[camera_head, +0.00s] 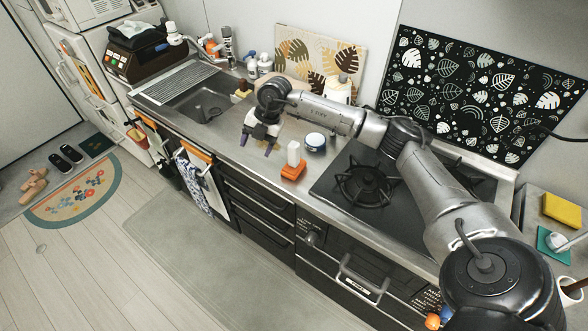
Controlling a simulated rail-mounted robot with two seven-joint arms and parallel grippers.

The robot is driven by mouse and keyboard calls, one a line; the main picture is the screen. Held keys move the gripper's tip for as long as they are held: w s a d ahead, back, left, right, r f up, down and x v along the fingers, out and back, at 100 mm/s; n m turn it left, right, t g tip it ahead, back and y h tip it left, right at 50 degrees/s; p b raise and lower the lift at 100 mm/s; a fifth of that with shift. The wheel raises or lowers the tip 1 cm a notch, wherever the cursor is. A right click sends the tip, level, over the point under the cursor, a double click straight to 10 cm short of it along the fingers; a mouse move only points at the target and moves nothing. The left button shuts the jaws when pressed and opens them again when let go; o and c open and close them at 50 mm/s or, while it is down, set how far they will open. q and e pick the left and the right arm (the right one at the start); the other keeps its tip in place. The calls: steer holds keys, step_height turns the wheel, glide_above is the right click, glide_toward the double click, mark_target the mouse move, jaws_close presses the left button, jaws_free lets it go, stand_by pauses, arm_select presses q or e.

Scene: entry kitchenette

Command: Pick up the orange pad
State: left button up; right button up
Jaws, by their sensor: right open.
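The orange pad (292,171) lies on the steel counter near its front edge, left of the stove. A white upright piece (293,153) stands at or on its back part; I cannot tell whether the two are joined. My right gripper (256,146) reaches in from the right and hangs over the counter to the left of the pad. Its dark fingertips point down and are apart, with nothing between them. The gripper and the pad do not touch. My left gripper is not in view.
A small round jar (315,142) stands just behind right of the pad. The black stove (345,190) is to the right, the sink (203,103) to the left. Bottles (258,66) stand along the back. A yellow sponge (562,209) lies far right. Counter around the gripper is clear.

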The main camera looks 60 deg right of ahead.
mark_target(294, 151)
steer(key=s+d+m+h, duration=0.1)
steer(key=d, duration=0.2)
steer(key=s+d+r+m+g+h, duration=0.1)
steer(key=s+d, duration=0.1)
steer(key=d, duration=0.2)
steer(key=s+d+r+m+g+h+b, duration=0.1)
steer(key=d, duration=0.3)
steer(key=shift+s+d+r+m+h, duration=0.2)
steer(key=shift+d+r+m+h, duration=0.05)
steer(key=shift+m+h, duration=0.05)
steer(key=shift+g, duration=0.3)
steer(key=f, duration=0.7)
steer(key=shift+s+d, duration=0.2)
steer(key=shift+d, duration=0.1)
steer(key=shift+s+a+f+p, duration=0.1)
steer(key=shift+f+p, duration=0.6)
steer(key=shift+f, duration=2.4)
jaws_close()
